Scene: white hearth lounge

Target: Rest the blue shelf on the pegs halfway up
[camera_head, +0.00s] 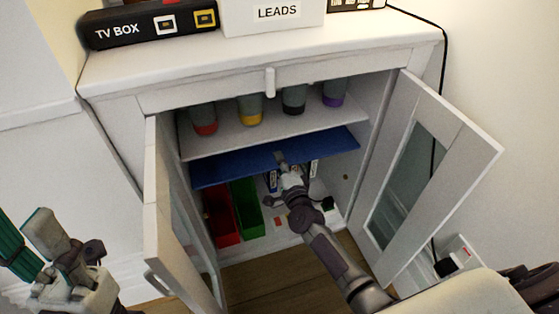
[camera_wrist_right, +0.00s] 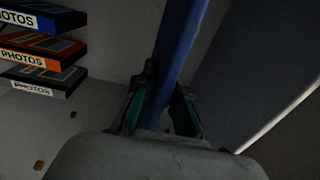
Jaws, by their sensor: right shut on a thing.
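The blue shelf (camera_head: 222,171) is inside the open white cabinet, roughly level, below the fixed white shelf (camera_head: 220,138). My right gripper (camera_head: 282,160) is shut on the middle of its front edge. In the right wrist view, the blue shelf (camera_wrist_right: 181,45) runs up between the two fingers of my right gripper (camera_wrist_right: 166,108). Small brass-coloured spots (camera_wrist_right: 38,165) dot the cabinet wall there; I cannot tell whether they are pegs or holes. Whether the shelf's ends touch any pegs is hidden.
Cups with coloured bands (camera_head: 250,110) stand on the white shelf. A red bin (camera_head: 221,216), a green bin (camera_head: 246,207) and PHOTOS boxes (camera_wrist_right: 40,55) are below. Both doors are open, left (camera_head: 158,225) and right (camera_head: 440,150). A TV BOX (camera_head: 140,25) sits on top.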

